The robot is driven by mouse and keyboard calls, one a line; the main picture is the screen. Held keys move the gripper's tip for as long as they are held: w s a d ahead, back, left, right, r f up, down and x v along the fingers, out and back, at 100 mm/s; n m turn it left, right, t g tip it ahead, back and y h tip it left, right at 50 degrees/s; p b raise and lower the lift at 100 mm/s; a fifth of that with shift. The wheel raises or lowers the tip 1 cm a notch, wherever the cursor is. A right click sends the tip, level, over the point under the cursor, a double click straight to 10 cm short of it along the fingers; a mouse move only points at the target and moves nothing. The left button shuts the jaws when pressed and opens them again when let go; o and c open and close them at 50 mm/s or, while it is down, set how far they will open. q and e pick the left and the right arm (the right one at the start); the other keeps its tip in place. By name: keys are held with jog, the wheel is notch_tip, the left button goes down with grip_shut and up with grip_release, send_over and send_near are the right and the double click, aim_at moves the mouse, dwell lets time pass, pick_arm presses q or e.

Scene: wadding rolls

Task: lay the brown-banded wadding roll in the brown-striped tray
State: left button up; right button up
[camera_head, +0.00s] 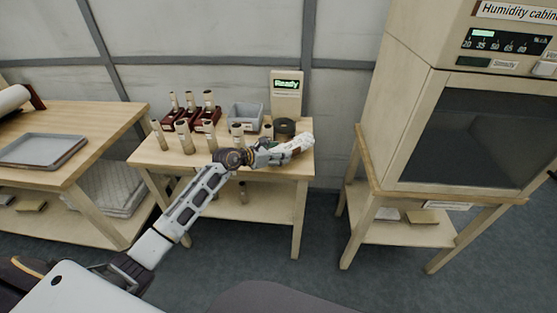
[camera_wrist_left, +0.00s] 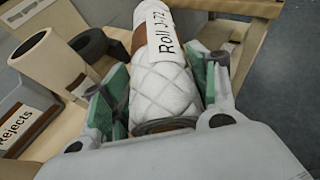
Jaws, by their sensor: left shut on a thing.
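My left gripper (camera_head: 268,157) is shut on a white quilted wadding roll (camera_head: 294,148), held over the right part of the middle table. In the left wrist view the same roll (camera_wrist_left: 164,85) lies between the green pads of the gripper (camera_wrist_left: 165,98). It carries a label reading "Roll J-72", and a brown band shows beside the label. A grey tray (camera_head: 42,149) lies on the left table; no brown stripe can be made out on it. My right gripper is not in view.
The middle table (camera_head: 150,160) holds several beige tubes, dark red racks (camera_head: 182,119), a grey bin (camera_head: 245,115) and a "Ready" display (camera_head: 286,84). A humidity cabinet (camera_head: 460,120) stands at right. The wrist view shows a "Rejects" label (camera_wrist_left: 16,118).

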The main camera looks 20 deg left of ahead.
pick_arm(q)
jog(key=shift+f, duration=1.55)
jog(key=o, duration=1)
jog(key=shift+o, duration=0.2)
jog(key=v, duration=1.2)
jog(key=shift+o, duration=0.4)
